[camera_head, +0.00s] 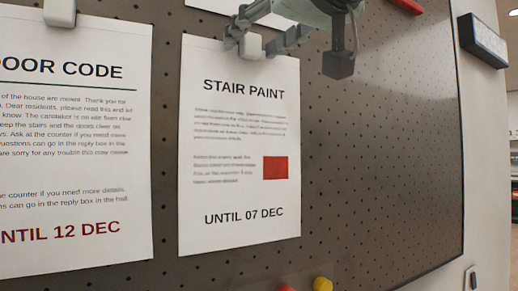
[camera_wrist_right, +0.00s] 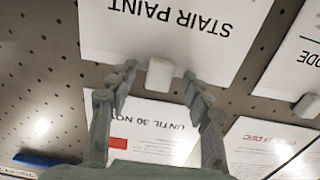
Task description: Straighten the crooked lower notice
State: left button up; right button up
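The lower notice, a white sheet headed STAIR PAINT (camera_head: 235,150) with a red patch, hangs on the dark perforated board. Its edges look nearly in line with the neighbouring sheet's; any small tilt is hard to judge. A white block-like magnet (camera_head: 251,46) sits at its top edge. My right gripper (camera_head: 254,42) has its fingers on either side of this magnet. In the right wrist view, which is upside down, the gripper (camera_wrist_right: 160,80) is open, with gaps between the fingers and the magnet (camera_wrist_right: 161,74). The notice (camera_wrist_right: 190,25) shows beyond the fingertips. My left gripper is not in view.
A DOOR CODE sheet (camera_head: 70,180) with its own white magnet (camera_head: 60,12) hangs at left. Another sheet, UNTIL 30 NOV (camera_wrist_right: 150,125), is above the lower notice. Red (camera_head: 287,288) and yellow (camera_head: 322,284) round pieces are at the bottom.

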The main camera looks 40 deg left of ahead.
jog(key=v, duration=1.2)
